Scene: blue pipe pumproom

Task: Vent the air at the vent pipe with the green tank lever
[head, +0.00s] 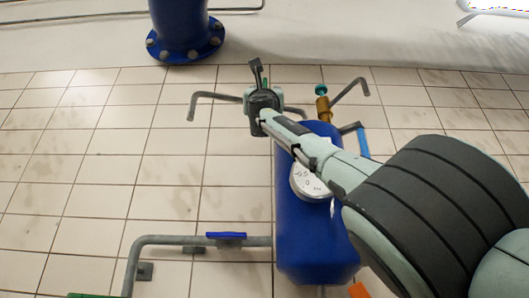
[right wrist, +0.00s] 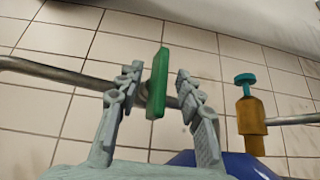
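The green tank lever (right wrist: 157,85) stands upright on a grey pipe in the right wrist view. My right gripper (right wrist: 158,74) is open, with one finger on each side of the lever and a visible gap to both. In the head view my right gripper (head: 262,82) reaches over the top of the blue tank (head: 315,240) and hides most of the lever. The grey vent pipe (head: 215,96) runs left from there and bends down at its end; it also shows in the wrist view (right wrist: 50,72). My left gripper is not in view.
A brass valve with a teal knob (head: 322,100) stands just right of the gripper. A round gauge (head: 310,183) is on the tank. A blue lever (head: 226,236) sits on a lower pipe. A blue flanged column (head: 185,30) stands behind. The tiled floor at left is clear.

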